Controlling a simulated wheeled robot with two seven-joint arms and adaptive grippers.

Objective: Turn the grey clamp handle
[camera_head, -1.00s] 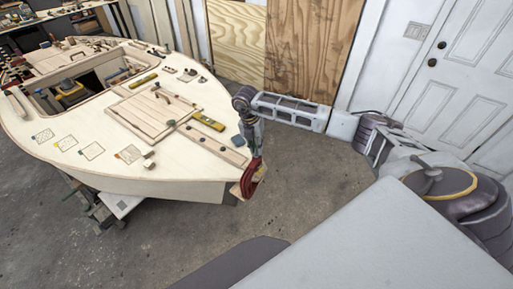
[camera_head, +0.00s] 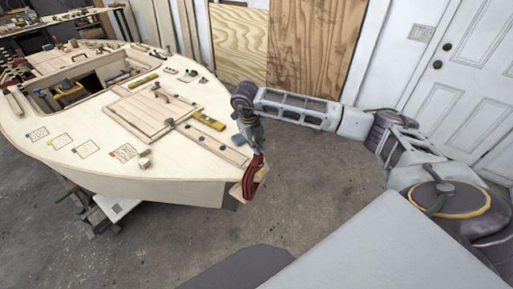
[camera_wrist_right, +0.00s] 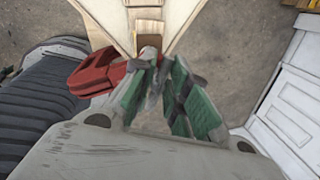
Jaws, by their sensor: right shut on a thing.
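A red clamp (camera_head: 254,176) sits at the pointed end of the plywood hull (camera_head: 150,190). Its red body also shows in the right wrist view (camera_wrist_right: 98,74), left of the fingers. My right gripper (camera_head: 255,148) reaches down over the clamp from above. In the right wrist view its green-padded fingers (camera_wrist_right: 158,85) close around the top of the clamp, where a small grey part, the clamp handle (camera_wrist_right: 149,54), shows at the tips. Most of the handle is hidden between the fingers. My left gripper is not in view.
A wooden hatch panel (camera_head: 150,107) is further left. The concrete floor (camera_head: 310,180) right of the hull is clear.

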